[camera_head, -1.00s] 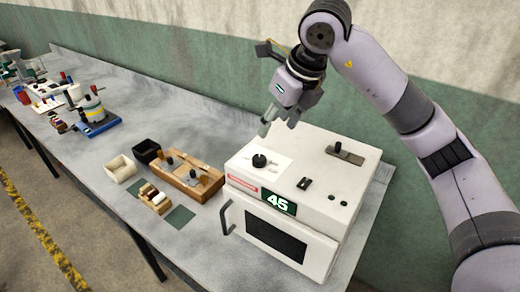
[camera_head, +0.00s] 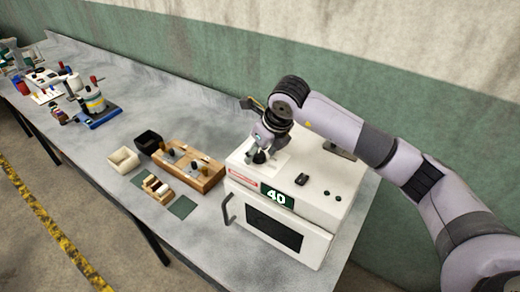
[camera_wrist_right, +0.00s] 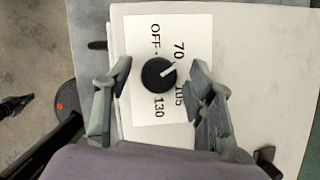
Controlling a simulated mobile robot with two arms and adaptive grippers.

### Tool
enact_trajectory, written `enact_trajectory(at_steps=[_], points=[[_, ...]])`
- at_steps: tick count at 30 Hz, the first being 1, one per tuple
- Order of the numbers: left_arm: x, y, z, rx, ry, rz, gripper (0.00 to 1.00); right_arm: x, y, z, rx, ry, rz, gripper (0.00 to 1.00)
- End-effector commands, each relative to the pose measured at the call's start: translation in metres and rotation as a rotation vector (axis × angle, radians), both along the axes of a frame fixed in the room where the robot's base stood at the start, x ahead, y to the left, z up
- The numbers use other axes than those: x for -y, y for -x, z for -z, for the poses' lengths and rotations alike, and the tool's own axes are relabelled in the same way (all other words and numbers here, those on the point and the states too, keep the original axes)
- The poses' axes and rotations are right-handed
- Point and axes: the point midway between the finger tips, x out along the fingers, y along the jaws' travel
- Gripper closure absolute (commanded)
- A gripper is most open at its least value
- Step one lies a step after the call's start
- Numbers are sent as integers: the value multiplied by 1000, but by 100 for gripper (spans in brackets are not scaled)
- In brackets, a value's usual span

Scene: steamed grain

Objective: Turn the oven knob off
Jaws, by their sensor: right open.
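The white oven (camera_head: 328,203) stands on the bench, its door closed and its display (camera_head: 279,197) reading 40. Its round black knob (camera_head: 259,157) is on the top, partly covered by my right gripper (camera_head: 261,148) in the head view. In the right wrist view the knob (camera_wrist_right: 156,75) sits on a white label (camera_wrist_right: 140,28) marked OFF, 70, 105 and 130. The knob's white line points up and right, toward the side with 70 and 105, away from OFF. My right gripper (camera_wrist_right: 161,76) is open, one finger on each side of the knob, with no clear contact.
A small black switch (camera_head: 301,180) and round buttons (camera_head: 338,198) are on the oven top. A wooden block stand (camera_head: 205,181), a black box (camera_head: 148,142) and a white box (camera_head: 123,159) stand left of the oven. Bare bench lies behind them.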

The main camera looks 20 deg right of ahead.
Motion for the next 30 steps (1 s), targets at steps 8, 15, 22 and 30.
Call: enact_trajectory(at_steps=[8, 15, 22, 30], points=[[0, -1, 0, 1, 0, 0, 100, 0, 0, 0, 0, -1, 0, 62], [0, -5, 0, 6, 0, 0, 100, 0, 0, 0, 0, -1, 0, 78], [1, -6, 0, 10, 1, 0, 100, 0, 0, -1, 0, 0, 0, 94], [1, -7, 4, 10, 1, 0, 100, 0, 0, 1, 0, 0, -15, 97]])
